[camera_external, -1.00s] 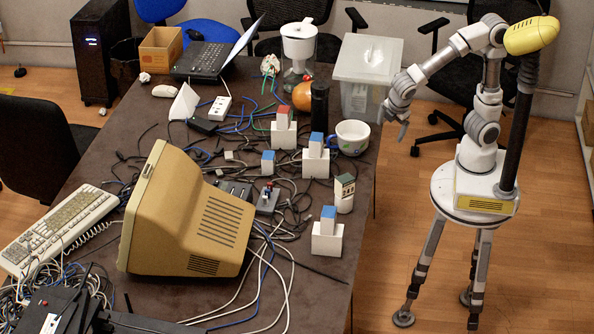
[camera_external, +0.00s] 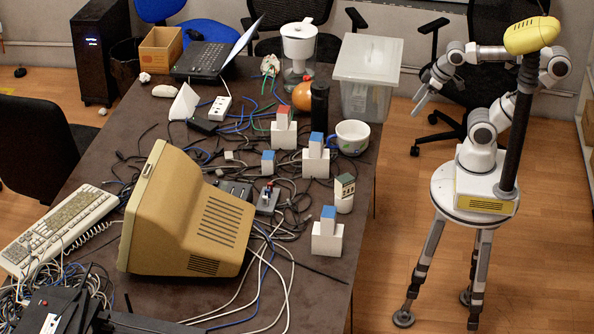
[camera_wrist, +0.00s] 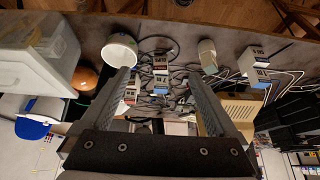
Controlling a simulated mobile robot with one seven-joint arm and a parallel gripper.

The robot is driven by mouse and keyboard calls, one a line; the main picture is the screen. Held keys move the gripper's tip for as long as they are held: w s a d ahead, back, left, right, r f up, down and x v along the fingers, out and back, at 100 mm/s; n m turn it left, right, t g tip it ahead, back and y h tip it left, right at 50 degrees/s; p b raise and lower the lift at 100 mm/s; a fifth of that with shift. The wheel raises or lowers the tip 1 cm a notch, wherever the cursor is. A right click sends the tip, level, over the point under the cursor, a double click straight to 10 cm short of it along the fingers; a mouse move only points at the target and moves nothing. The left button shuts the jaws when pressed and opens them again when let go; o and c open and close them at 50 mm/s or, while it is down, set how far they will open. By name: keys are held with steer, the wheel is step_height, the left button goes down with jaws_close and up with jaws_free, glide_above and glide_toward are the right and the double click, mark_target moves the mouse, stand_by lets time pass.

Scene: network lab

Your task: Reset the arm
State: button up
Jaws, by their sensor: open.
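My gripper (camera_external: 422,98) is up in the air to the right of the dark table (camera_external: 110,150) in the external view, past the clear storage box. Its two fingers are apart and nothing is between them. In the wrist view my gripper (camera_wrist: 165,85) shows both dark fingers spread wide, with the cluttered table beyond them.
The clear lidded box (camera_external: 368,75) stands at the table's right edge, left of my gripper. A white mug (camera_external: 351,137), white blocks (camera_external: 316,163) and a beige monitor (camera_external: 190,215) are on the table. A black chair (camera_external: 480,60) stands behind my arm.

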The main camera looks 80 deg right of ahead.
steer(key=shift+r, duration=0.1)
step_height(320, 180, up, 10)
steer(key=p, duration=0.9)
steer(key=shift+f+p, duration=0.25)
steer(key=shift+p, duration=0.1)
